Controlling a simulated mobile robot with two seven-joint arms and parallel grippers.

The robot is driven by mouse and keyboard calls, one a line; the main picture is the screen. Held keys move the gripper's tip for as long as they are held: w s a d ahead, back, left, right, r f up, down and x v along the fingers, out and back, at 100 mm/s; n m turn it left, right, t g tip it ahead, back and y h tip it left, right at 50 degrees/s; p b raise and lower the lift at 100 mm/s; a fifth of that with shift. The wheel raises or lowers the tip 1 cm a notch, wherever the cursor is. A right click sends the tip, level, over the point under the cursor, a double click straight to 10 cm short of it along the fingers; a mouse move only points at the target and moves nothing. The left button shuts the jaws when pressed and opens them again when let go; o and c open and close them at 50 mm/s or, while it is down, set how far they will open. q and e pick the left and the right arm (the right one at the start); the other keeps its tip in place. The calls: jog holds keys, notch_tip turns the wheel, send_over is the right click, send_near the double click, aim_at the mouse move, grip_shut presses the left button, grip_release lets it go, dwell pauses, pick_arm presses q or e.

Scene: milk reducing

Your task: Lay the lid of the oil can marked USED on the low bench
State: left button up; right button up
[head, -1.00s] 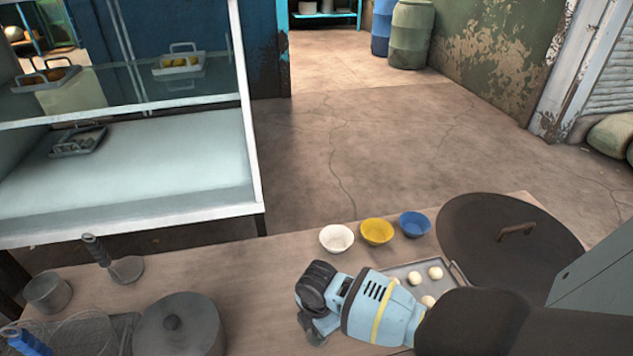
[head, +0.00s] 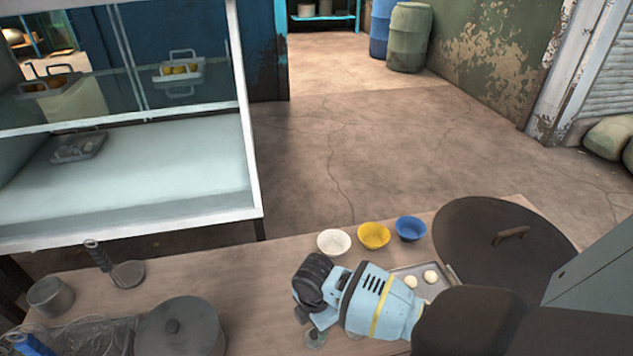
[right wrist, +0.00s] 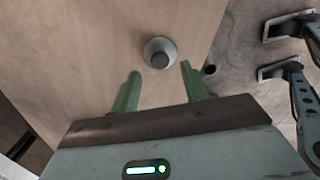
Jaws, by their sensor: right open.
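I see no can marked USED and no lettering. My right gripper (head: 319,321) points down over the wooden table in the head view. In the right wrist view, its green fingers (right wrist: 160,71) are open and empty. A small round grey piece with a dark knob (right wrist: 160,53) stands on the wood just beyond the fingertips, apart from them. A small round grey piece (head: 316,339) also shows under the gripper in the head view. I cannot tell whether it is the can's lid. I cannot make out a low bench. My left gripper is not in view.
A large dark disc with a handle (head: 505,252) lies to the right. A glass case (head: 150,180) stands at the left; open floor (head: 400,150) lies behind.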

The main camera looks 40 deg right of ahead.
aim_at(314, 333)
notch_tip(314, 333, up, 8)
jog(key=p, duration=0.2)
jog(key=shift+p, duration=0.4)
jog(key=s+a+f+m+t+y, duration=0.1)
jog(key=s+a+f+m, duration=0.3)
jog(key=s, duration=0.5)
jog(key=s+a+f+m+t+y, duration=0.15)
jog(key=s+a+f, duration=0.25)
jog(key=s+f, duration=0.4)
jog(key=s+r+m+t, duration=0.1)
jog(key=s+r+m, duration=0.2)
jog(key=s, duration=0.6)
jog(key=s+r+m+t, duration=0.2)
jog(key=s+m, duration=0.3)
jog(key=s, duration=0.5)
jog(key=shift+s+a+r+m+h, duration=0.2)
jog(key=shift+a+r+m+h, duration=0.2)
jog(key=shift+r, duration=0.45)
